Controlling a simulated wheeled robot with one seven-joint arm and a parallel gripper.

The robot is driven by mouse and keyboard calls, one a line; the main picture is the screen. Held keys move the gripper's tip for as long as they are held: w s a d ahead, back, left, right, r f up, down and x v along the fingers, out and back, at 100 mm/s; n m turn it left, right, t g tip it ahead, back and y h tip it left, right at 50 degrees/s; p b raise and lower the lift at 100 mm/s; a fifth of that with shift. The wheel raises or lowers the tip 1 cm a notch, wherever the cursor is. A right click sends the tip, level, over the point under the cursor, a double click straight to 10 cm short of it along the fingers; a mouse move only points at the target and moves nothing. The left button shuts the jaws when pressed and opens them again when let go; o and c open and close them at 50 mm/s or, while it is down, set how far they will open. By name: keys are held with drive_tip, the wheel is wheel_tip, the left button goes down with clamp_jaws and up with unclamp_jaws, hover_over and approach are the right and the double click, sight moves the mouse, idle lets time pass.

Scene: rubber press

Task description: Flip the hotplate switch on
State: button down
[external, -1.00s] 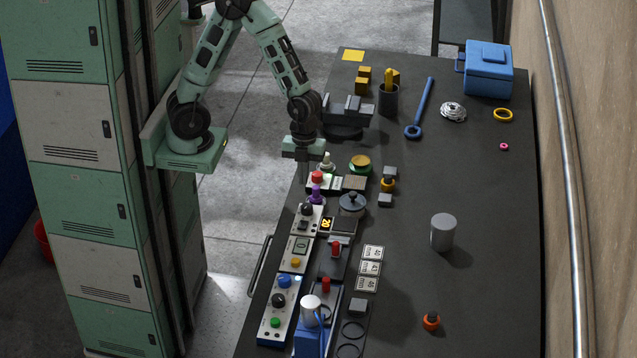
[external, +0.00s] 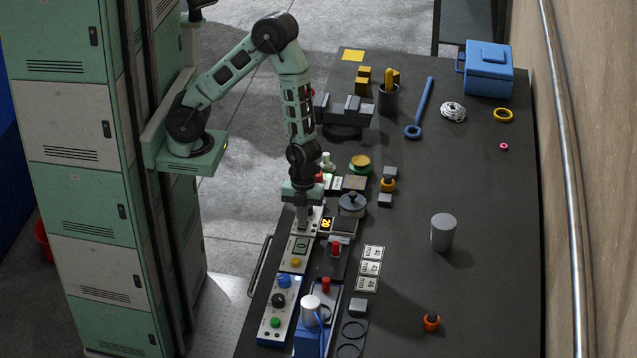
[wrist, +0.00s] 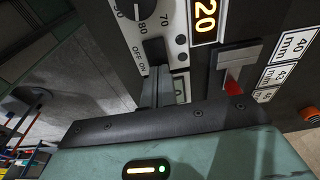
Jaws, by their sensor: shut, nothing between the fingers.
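The hotplate's pale control panel (wrist: 170,20) carries a dark dial with numbers around it, the words OFF and ON, and a black switch (wrist: 154,50) beside those words. In the external view the panel (external: 316,213) is partly hidden under my gripper (external: 303,224). My gripper is shut and empty and points down at the panel. In the wrist view the closed fingertips of my gripper (wrist: 157,76) are right at the switch. I cannot tell whether they touch it, or which way the switch is set. An orange display (wrist: 205,20) reads 20.
A panel with a yellow button (external: 295,262) and a blue-framed panel with a green button (external: 275,322) lie nearer the front. A red-handled part (external: 336,248) stands to the right, beside number tags (external: 370,268). A lidded pot (external: 352,204) is close by. The table's right side is mostly free.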

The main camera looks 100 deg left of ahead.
drive_tip(key=shift+f, duration=0.15)
drive_tip(key=shift+d+f+y+b, duration=0.15)
drive_tip(key=shift+f+y+b, duration=0.2)
drive_tip(key=shift+b, duration=0.45)
drive_tip(key=shift+r, duration=0.15)
drive_tip(key=shift+a+p, duration=0.2)
drive_tip(key=shift+p, duration=0.1)
drive_tip(key=shift+a+r+p, duration=0.2)
drive_tip(key=shift+a+p, duration=0.25)
drive_tip(key=shift+a, duration=0.25)
